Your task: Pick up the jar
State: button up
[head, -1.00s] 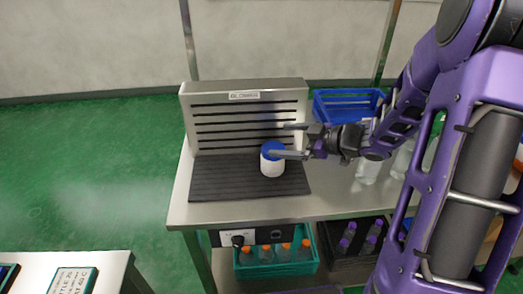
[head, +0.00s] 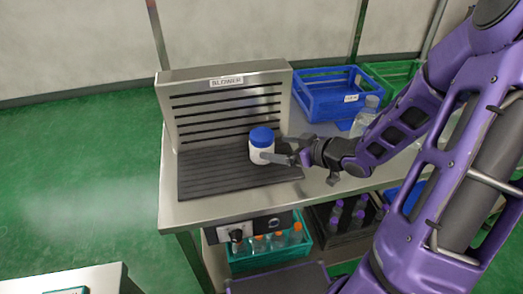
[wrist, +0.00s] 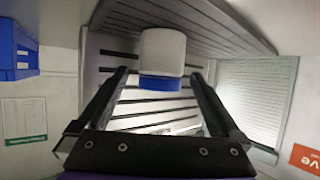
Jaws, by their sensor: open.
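The jar (head: 261,151) is white with a blue lid and stands upright on the dark ribbed mat (head: 215,178) of the blower station in the head view. My gripper (head: 276,151) is open at the jar's right side, and one finger shows in front of its lower body. In the wrist view the jar (wrist: 163,50) appears upside down, lid toward the bottom. It lies between or just beyond the tips of my open gripper (wrist: 160,76), with gaps visible on both sides. I cannot tell how far it is between the fingers.
The slatted metal blower panel (head: 225,105) stands close behind the jar. A blue crate (head: 325,97) and clear bottles (head: 366,117) are to the right. A teal crate (head: 245,262) of orange-capped bottles sits below. The mat's left part is clear.

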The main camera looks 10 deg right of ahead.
aim_at(255, 143)
jog(key=b+x, duration=0.1)
jog(key=x, duration=0.2)
jog(key=b+x, duration=0.1)
jog(key=x, duration=0.2)
jog(key=b+x, duration=0.1)
jog(key=x, duration=0.2)
jog(key=shift+w+a+r, duration=0.15)
jog(key=shift+w+a, duration=0.15)
jog(key=shift+a, duration=0.05)
jog(key=c, duration=1.4)
